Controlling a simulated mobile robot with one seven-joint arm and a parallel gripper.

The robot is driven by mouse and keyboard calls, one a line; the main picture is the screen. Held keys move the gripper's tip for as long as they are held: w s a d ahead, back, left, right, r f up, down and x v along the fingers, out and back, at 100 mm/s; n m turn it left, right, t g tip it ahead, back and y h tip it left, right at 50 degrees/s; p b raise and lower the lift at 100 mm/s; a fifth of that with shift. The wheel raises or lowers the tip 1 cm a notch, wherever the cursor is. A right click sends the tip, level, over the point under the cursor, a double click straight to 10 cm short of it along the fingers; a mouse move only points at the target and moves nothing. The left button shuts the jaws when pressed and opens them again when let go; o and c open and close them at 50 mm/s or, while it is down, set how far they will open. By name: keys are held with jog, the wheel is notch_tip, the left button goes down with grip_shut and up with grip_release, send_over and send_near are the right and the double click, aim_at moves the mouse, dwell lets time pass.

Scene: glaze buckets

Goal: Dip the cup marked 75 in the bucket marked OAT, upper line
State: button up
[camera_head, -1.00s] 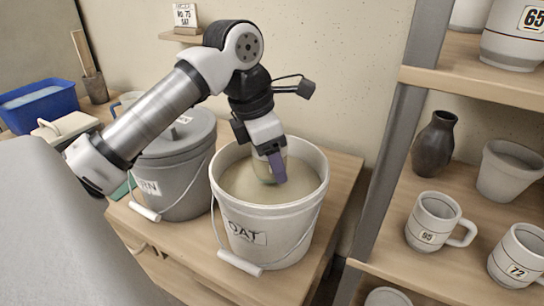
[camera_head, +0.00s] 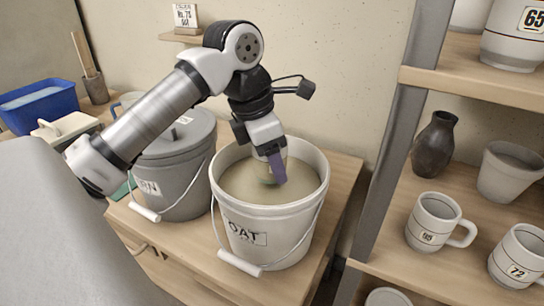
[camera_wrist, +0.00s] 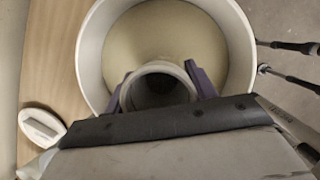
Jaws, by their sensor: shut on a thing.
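The bucket marked OAT (camera_head: 262,258) stands open on the wooden cabinet, full of pale beige glaze (camera_head: 240,182). My gripper (camera_head: 277,168) is inside its rim, pointing down, with purple fingers. In the wrist view my gripper (camera_wrist: 160,88) is shut on a pale cup (camera_wrist: 160,68), one finger at each side, and I look into its dark mouth. The cup is over or partly in the glaze; how deep I cannot tell. In the head view the fingers mostly hide the cup, and no number on it shows.
A grey lidded bucket (camera_head: 175,165) stands left of the OAT bucket. A shelf post (camera_head: 385,150) rises at the right, with mugs marked 95 (camera_head: 430,225) and 72 (camera_head: 515,262) and a dark vase (camera_head: 433,150). A small card (camera_head: 185,16) sits on the wall ledge.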

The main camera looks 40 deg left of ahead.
jog(key=shift+r, duration=0.15)
dwell(0.3)
notch_tip(320, 180, up, 7)
jog(key=p, duration=0.5)
jog(key=shift+r, duration=0.2)
